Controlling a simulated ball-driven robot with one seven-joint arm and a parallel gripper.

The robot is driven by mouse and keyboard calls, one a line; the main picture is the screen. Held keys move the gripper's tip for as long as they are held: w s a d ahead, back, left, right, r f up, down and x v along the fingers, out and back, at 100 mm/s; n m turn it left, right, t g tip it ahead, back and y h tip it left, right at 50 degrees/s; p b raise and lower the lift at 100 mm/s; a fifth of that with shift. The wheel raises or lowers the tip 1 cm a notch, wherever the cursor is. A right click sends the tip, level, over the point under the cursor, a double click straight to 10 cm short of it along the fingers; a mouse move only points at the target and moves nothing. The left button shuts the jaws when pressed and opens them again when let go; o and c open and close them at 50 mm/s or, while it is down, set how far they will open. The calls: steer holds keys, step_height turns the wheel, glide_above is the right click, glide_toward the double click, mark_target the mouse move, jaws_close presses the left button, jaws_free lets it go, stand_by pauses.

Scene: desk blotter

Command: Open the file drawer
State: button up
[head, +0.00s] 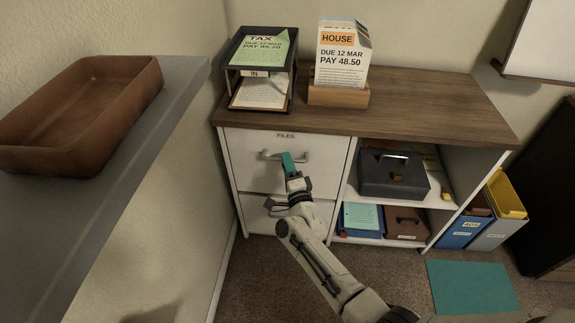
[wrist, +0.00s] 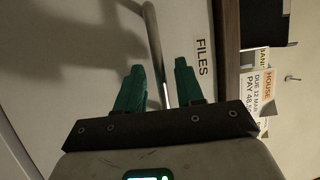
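The file drawer (head: 250,174) is the upper white drawer of the cabinet, under the label FILES (head: 286,136). Its front looks flush, so it appears shut. A metal bar handle (head: 271,155) crosses its upper part. My gripper (head: 287,160) is at the handle, its teal fingers hiding part of the bar. In the wrist view, the handle (wrist: 152,28) runs between the two spread fingers of my gripper (wrist: 159,66). A gap shows between the fingers and the bar, so the gripper is open around the handle, not clamped.
A lower drawer (head: 257,214) lies below. A paper tray (head: 287,82) and a wooden card holder (head: 338,97) stand on the cabinet top. Open shelves at the right hold a dark cash box (head: 393,174). A grey shelf (head: 170,110) juts in at left.

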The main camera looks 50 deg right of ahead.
steer(key=shift+w+d, duration=0.1)
steer(key=shift+c, duration=0.2)
jaws_close()
stand_by(0.5)
